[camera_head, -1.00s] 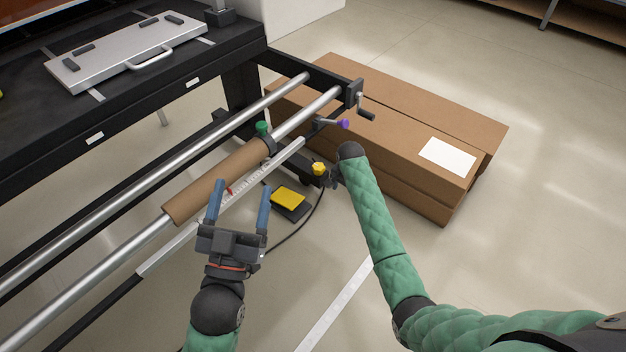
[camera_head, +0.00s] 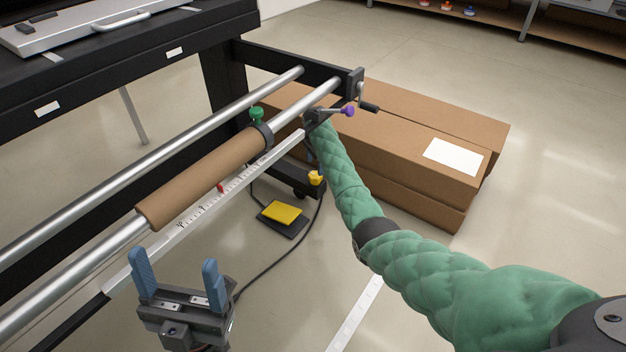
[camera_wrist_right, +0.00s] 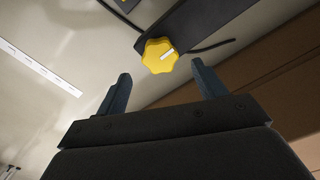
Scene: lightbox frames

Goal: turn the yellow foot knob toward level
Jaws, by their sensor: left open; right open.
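The yellow foot knob (camera_head: 316,178) sits at the low end of the dark foot bar under the frame. In the right wrist view the knob (camera_wrist_right: 160,55) is a lobed yellow disc with a white mark on its face. My right gripper (camera_wrist_right: 160,85) is open and empty, with the knob just beyond and roughly between its blue fingertips, apart from them. In the head view the right hand is mostly hidden behind its own green arm near the knob. My left gripper (camera_head: 178,270) is open and empty, in front of the rails at the lower left.
A brown roll (camera_head: 205,178) sits on the lower steel rail, with a green knob (camera_head: 257,113) and purple-tipped lever (camera_head: 348,111) nearby. A yellow pedal (camera_head: 283,212) with a cable lies on the floor. Cardboard boxes (camera_head: 400,135) stand right behind my right arm.

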